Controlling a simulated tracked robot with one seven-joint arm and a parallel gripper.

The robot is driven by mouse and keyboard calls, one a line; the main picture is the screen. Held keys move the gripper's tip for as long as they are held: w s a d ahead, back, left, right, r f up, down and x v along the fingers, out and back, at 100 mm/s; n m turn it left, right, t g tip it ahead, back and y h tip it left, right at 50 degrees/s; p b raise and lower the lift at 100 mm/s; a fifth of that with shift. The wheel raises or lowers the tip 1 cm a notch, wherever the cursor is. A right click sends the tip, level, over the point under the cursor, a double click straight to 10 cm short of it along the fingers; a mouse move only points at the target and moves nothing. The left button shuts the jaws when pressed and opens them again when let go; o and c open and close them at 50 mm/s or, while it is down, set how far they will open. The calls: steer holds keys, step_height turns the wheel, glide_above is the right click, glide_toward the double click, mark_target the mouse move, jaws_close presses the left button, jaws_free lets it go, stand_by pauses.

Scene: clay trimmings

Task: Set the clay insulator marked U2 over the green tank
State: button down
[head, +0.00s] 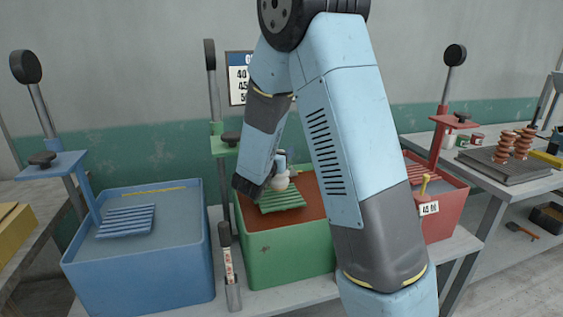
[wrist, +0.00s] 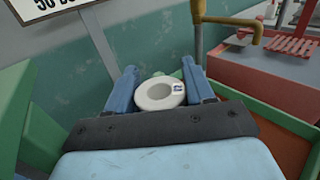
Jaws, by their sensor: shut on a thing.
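The pale clay insulator (head: 280,183) is in my gripper, above the green ribbed rack (head: 283,203) at the green tank (head: 290,262). In the wrist view it is a pale ring (wrist: 152,102) with a hole and a small dark-and-white label too small to read. My gripper (wrist: 160,76) is shut on it, one blue finger on either side. The green tank holds reddish-brown liquid. In the head view my arm hides part of the tank, and I cannot tell whether the insulator touches the rack.
A blue tank (head: 140,262) with a blue rack stands left, a red tank (head: 440,215) right. Reddish ribbed insulators (head: 505,146) stand on a dark slab (head: 510,168) at right. In the wrist view a tap (wrist: 230,25) rises near the red tank.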

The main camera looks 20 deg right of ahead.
steer(key=shift+w+f, duration=0.15)
steer(key=shift+f, duration=1.7)
steer(key=c, duration=0.7)
jaws_free()
